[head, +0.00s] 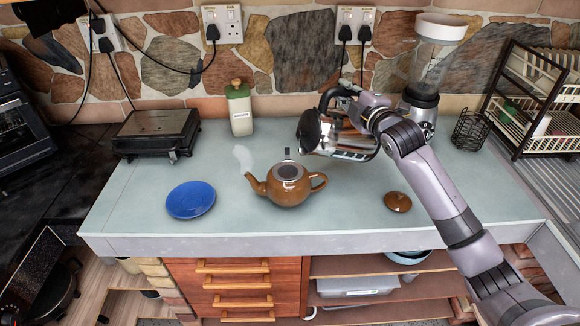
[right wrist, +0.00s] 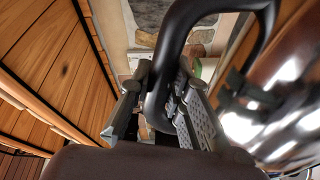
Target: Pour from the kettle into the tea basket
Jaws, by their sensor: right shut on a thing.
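The kettle (head: 345,142) is shiny metal with black parts and a black handle. It is tilted on its side above the counter, just right of and above the teapot. My right gripper (head: 352,98) is shut on its black handle (right wrist: 180,50), which passes between the fingers (right wrist: 160,105) in the right wrist view. The brown teapot (head: 287,192) stands upright on the counter with its lid off. The tea basket (head: 289,172) shows as a grey round in its mouth, with a small dark tab at its back rim. I cannot tell whether water is flowing. My left gripper is out of view.
The teapot lid (head: 397,203) lies on the counter (head: 330,225) to the right, a blue plate (head: 191,200) to the left. Behind stand a black grill (head: 156,130), a cream canister (head: 240,108) and a blender (head: 420,98). A dish rack (head: 535,100) stands far right.

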